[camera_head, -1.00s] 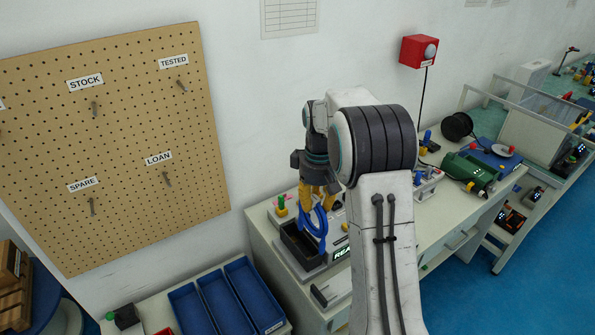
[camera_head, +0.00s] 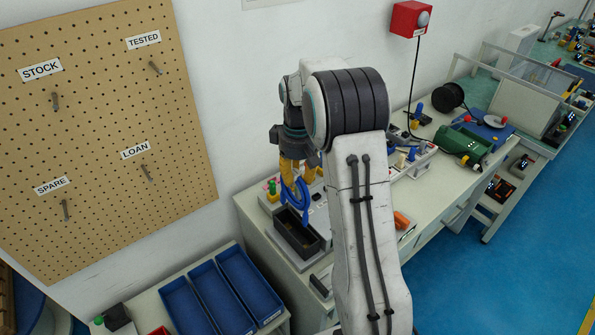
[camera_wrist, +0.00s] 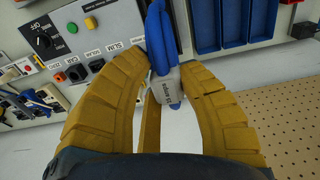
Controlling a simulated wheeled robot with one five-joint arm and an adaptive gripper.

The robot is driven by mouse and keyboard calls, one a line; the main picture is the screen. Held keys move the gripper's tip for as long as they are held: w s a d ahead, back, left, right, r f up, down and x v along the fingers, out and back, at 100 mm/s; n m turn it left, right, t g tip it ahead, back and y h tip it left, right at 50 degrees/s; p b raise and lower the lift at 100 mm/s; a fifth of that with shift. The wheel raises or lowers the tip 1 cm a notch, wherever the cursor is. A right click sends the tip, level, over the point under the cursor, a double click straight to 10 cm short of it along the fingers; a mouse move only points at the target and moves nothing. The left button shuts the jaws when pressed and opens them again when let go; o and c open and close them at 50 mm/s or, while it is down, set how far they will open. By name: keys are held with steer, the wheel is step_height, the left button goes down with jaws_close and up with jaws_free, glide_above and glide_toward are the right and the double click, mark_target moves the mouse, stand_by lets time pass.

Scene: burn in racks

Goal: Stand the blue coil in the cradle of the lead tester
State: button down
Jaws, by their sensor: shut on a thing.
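My gripper (camera_head: 294,170) has yellow fingers and is shut on the blue coil (camera_head: 297,192). The coil hangs below the fingers, just above the far side of a dark open-topped box (camera_head: 312,249) on the grey bench unit. In the wrist view the coil (camera_wrist: 156,35) runs up between my fingers (camera_wrist: 166,80), with a pale printed band around it. A grey panel (camera_wrist: 84,62) with an OFF knob and coloured sockets shows at left there. I cannot tell which part is the lead tester's cradle. My arm hides part of the unit.
Blue bins (camera_head: 220,290) stand on a lower table at front left, below a pegboard (camera_head: 105,130) with labelled hooks. A green machine (camera_head: 462,142) and a black spool (camera_head: 449,96) stand farther right on the bench. An orange item (camera_head: 402,220) lies right of my arm.

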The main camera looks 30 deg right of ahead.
mark_target(298, 203)
steer(key=shift+f+b, duration=3.85)
steer(key=shift+f, duration=1.5)
steer(key=shift+f+b, duration=0.35)
steer(key=shift+f, duration=0.1)
steer(key=c, duration=0.9)
jaws_free()
steer(key=shift+o, duration=0.2)
step_height(298, 203, up, 12)
